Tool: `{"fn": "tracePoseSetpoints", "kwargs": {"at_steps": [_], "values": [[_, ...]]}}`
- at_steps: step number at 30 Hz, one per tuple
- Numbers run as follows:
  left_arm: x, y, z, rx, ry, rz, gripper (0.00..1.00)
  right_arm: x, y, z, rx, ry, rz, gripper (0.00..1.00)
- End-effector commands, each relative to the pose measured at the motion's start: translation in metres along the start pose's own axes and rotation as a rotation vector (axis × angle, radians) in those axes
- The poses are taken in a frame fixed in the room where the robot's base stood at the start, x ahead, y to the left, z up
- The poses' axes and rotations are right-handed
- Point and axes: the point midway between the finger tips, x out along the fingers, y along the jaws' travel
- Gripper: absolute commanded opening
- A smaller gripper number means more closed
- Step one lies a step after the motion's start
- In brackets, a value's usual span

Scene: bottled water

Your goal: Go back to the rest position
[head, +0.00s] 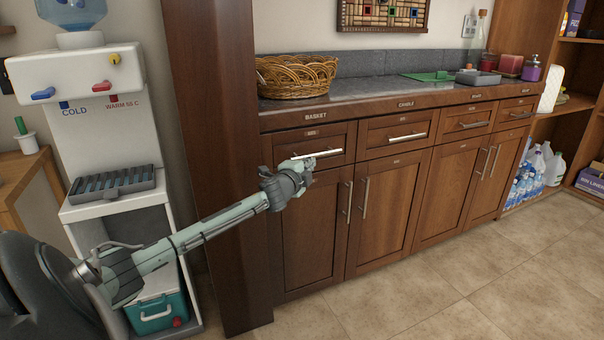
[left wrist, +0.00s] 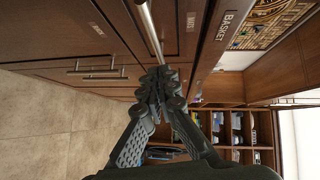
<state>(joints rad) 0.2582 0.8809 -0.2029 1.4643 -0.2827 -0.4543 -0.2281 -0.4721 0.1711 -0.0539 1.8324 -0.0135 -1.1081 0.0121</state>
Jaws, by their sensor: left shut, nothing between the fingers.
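My left gripper (head: 303,173) is at the end of my outstretched left arm, in front of the cabinet's leftmost top drawer (head: 338,139), close to its bar handle (head: 318,154). In the left wrist view, the fingers of my left gripper (left wrist: 160,78) are closed together with nothing between them. The handle (left wrist: 149,30) runs up from just beyond the fingertips there. I cannot tell whether the fingertips touch it. My right gripper is in neither view.
A wooden post (head: 217,150) stands just left of the drawers, close to my left arm. A water dispenser (head: 90,110) stands at the left. A wicker basket (head: 296,76) sits on the counter (head: 375,90). The tiled floor (head: 450,275) in front of the cabinet is clear.

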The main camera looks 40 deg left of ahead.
Motion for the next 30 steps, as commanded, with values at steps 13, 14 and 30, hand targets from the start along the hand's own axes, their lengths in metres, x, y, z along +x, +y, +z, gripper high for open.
{"fn": "tracePoseSetpoints", "kwargs": {"at_steps": [13,14,30], "values": [[-0.071,0.002,0.0,-0.001,0.0,0.002,0.0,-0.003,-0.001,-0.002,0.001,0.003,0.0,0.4],[-0.072,0.001,0.0,-0.001,0.0,0.002,0.0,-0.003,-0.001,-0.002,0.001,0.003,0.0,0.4],[-0.095,0.077,0.002,-0.122,-0.062,0.123,0.0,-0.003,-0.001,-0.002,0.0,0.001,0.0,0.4]]}}
